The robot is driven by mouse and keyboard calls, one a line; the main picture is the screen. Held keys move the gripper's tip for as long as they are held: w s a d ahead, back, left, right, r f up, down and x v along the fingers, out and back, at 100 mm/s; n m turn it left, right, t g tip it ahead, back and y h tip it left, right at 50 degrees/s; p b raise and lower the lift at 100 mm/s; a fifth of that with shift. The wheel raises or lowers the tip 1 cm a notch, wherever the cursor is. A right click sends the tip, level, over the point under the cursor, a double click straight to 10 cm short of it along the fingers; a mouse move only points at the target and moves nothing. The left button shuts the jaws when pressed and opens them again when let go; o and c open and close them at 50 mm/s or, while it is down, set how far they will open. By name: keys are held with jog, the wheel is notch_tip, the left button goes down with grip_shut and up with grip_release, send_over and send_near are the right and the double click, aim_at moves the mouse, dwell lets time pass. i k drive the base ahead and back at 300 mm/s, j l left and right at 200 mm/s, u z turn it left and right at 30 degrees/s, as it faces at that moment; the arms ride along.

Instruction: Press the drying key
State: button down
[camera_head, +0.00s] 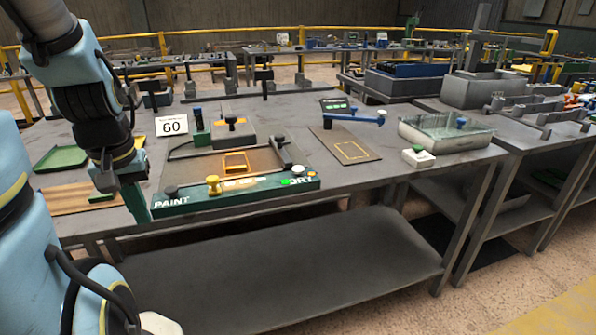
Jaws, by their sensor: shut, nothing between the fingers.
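A long dark green panel (240,195) runs along the front of the table, with PAINT lettered at its left end and DRY at its right end. A pale round key (298,170) stands above the DRY lettering, with a bright green mark beside it. A dark knob (171,190) stands near PAINT and a yellow knob (213,184) stands between. My gripper (143,212) is shut and empty at the panel's left end, far from the DRY end. Whether its tips touch the panel or table is unclear.
An orange-lit bay with a yellow frame (236,162) lies behind the panel. A brown board (346,144), a glass-like tray (446,134) and a small white box (418,158) stand to the right. A sign reading 60 (172,125) stands behind left.

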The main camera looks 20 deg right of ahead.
aim_at(297, 170)
jog(key=u, duration=0.8)
jog(key=k+l+u, duration=0.15)
jog(key=l+u, duration=0.3)
jog(key=k+l+u, duration=0.15)
jog(key=u, duration=0.25)
jog(key=k+l+u, duration=0.2)
jog(key=u, duration=0.25)
jog(key=k+u, duration=0.8)
jog(key=k, duration=1.5)
